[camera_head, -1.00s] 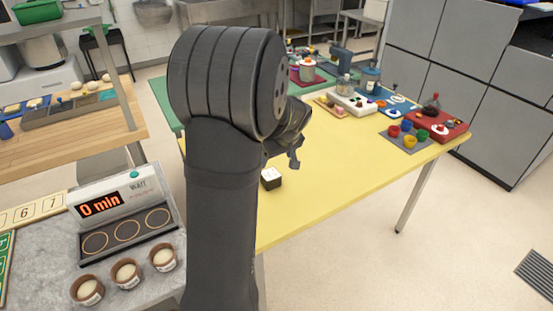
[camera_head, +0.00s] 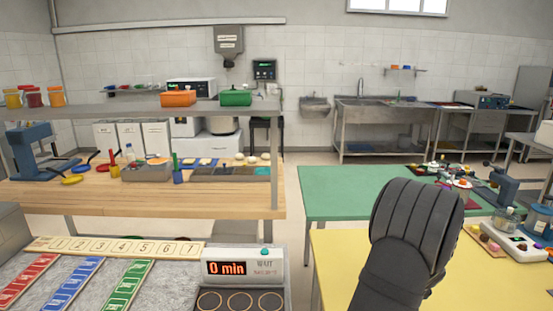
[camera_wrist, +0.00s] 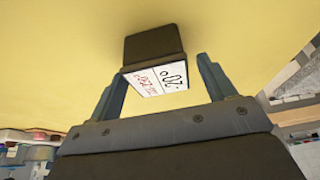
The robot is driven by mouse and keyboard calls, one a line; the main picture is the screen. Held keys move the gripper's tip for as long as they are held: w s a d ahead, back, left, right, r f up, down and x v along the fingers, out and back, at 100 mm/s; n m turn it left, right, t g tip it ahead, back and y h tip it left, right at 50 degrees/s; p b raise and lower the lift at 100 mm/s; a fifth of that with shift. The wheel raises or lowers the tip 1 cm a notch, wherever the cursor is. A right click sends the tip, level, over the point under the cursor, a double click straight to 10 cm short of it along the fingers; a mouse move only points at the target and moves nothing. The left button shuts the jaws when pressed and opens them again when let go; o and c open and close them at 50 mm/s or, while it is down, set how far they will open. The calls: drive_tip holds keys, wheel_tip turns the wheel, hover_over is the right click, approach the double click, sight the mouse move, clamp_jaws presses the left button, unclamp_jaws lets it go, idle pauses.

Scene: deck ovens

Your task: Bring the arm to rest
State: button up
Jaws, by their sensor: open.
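My gripper (camera_wrist: 161,70) shows in the wrist view with its two fingers spread apart and nothing clamped between them. A dark block (camera_wrist: 152,48) with a white printed label stands on the yellow table (camera_wrist: 260,40) just beyond the fingertips. A gap shows between the block and each finger. In the head view my dark arm rises over the yellow table (camera_head: 335,265) at the lower right. The gripper and the block are hidden in that view.
A green table (camera_head: 335,190) stands behind the yellow one. A timer unit reading "0 min" (camera_head: 243,267) is on the grey counter at lower left. A wooden bench (camera_head: 100,200) with tools is behind it. A blue machine (camera_head: 505,190) stands at right.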

drive_tip(key=shift+w+r, duration=0.1)
drive_tip(key=shift+w, duration=0.05)
drive_tip(key=shift+r, duration=0.95)
